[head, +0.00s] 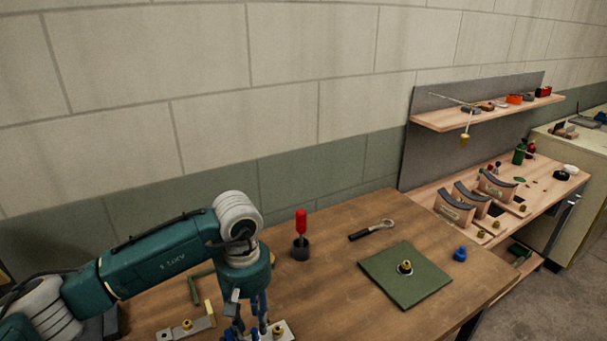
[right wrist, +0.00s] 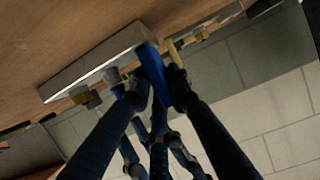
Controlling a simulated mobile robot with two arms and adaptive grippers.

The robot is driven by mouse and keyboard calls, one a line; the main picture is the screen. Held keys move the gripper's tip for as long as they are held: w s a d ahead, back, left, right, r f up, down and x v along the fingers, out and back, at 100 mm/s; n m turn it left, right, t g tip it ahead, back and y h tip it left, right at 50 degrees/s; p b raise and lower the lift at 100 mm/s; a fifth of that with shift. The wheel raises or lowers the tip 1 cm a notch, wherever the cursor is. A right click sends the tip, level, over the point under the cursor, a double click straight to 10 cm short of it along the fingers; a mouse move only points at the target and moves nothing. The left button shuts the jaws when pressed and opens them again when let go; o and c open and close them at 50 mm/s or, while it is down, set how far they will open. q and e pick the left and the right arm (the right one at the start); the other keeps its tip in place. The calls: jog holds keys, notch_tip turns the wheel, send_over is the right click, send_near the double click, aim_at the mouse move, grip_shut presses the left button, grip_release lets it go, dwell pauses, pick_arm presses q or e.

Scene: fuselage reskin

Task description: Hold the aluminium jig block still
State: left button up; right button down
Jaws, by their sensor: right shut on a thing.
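A pale metal block (head: 287,333) with a brass knob, which looks like the aluminium jig block, sits on the wooden bench at the bottom edge of the head view, partly cut off. My left gripper (head: 250,324) points down beside it; its fingertips are partly hidden, so its opening is unclear. In the right wrist view, my right gripper (right wrist: 153,90) is shut on a narrow blue piece (right wrist: 154,72). The long silver block (right wrist: 100,65) lies against the bench just beyond the fingertips. Whether the fingers touch this block is unclear.
A metal bracket (head: 186,328) lies left of my left gripper. A red-handled tool (head: 301,222) stands in a dark cup.

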pick_arm(q)
jog(key=shift+s, duration=0.1)
pick_arm(e)
jog(key=c, duration=1.6)
grip_release()
pick_arm(q)
jog(key=shift+f, duration=0.1)
pick_arm(e)
jog(key=shift+o, duration=0.2)
